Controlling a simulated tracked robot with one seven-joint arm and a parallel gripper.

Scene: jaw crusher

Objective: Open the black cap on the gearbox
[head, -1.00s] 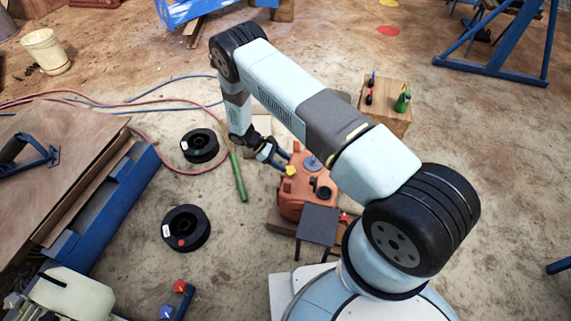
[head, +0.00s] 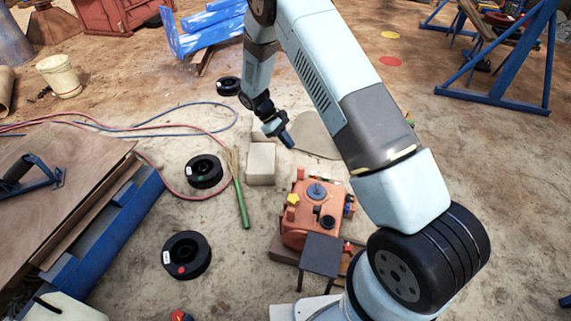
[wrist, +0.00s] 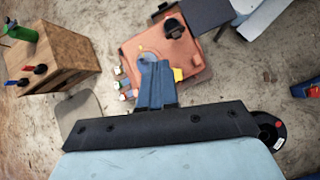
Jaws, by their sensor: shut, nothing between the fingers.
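The orange gearbox (head: 306,228) stands on boards on the ground, right of centre in the head view. The black cap (head: 327,222) is a round dark piece on its top, near the right side. It also shows in the wrist view (wrist: 173,28) at the top of the gearbox; I cannot tell whether it is open or closed. My gripper (head: 287,141) is beyond the gearbox, apart from it, near a pale block. In the wrist view my fingers (wrist: 153,68) are together and empty, covering part of the gearbox top.
The gearbox also bears a yellow knob (head: 293,199) and a grey-blue disc (head: 317,191). A dark stool (head: 320,254) stands close in front. A wooden box (wrist: 50,60) with tools and a green bottle is nearby. A green-handled broom (head: 242,205) and black spools (head: 187,255) lie left.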

